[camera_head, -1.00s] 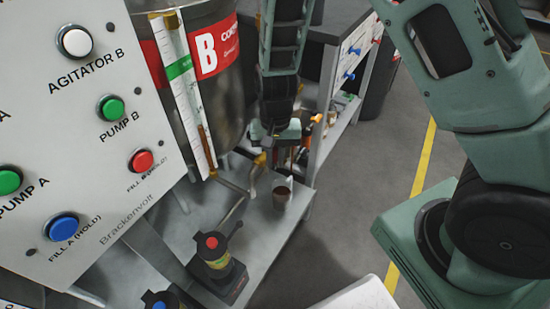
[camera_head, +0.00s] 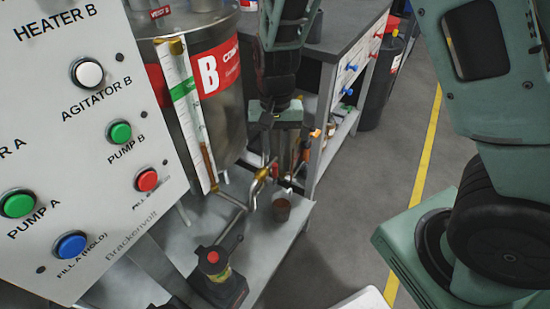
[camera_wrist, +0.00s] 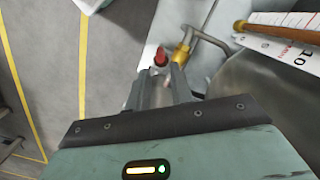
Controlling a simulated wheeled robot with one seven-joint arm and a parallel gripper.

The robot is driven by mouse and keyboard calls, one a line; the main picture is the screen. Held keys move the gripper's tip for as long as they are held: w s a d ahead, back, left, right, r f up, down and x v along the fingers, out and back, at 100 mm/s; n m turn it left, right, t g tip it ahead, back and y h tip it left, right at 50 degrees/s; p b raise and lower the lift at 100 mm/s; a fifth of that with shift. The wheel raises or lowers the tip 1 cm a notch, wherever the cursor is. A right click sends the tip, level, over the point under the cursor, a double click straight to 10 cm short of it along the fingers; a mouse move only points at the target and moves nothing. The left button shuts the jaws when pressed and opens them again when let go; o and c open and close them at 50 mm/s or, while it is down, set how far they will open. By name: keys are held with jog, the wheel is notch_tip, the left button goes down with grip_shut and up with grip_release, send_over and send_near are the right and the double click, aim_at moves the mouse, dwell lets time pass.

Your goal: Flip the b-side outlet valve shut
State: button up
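The b-side outlet valve shows as a brass fitting (camera_head: 262,174) on the bent pipe below tank B (camera_head: 218,105). In the wrist view the brass body (camera_wrist: 181,54) sits just beyond the right fingertip, with a red-tipped lever (camera_wrist: 160,57) beside it. My gripper (camera_head: 285,178) points down beside the valve in the head view. In the wrist view my gripper (camera_wrist: 160,76) is open, with the red tip seen between its two fingertips. I cannot tell whether a finger touches the lever. In the head view the gripper hides most of the lever.
A small cup (camera_head: 281,208) stands on the grey shelf near the pipe outlet. The button panel (camera_head: 75,140) is at left and a workbench (camera_head: 345,50) behind.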

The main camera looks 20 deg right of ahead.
notch_tip(320, 180, up, 8)
jog(key=p, duration=0.1)
jog(key=shift+w+d, duration=0.25)
jog(key=shift+w, duration=0.2)
jog(key=s+a+r+n, duration=0.2)
jog(key=s+a+n, duration=0.15)
jog(key=s, duration=0.35)
jog(key=s+a+r+n+t, duration=0.1)
jog(key=s+a+r+n, duration=0.1)
jog(key=s+n, duration=0.4)
jog(key=s+a+r+n, duration=0.2)
jog(key=s+n, duration=0.1)
jog(key=s, duration=0.6)
notch_tip(320, 180, up, 13)
jog(key=p, duration=1.3)
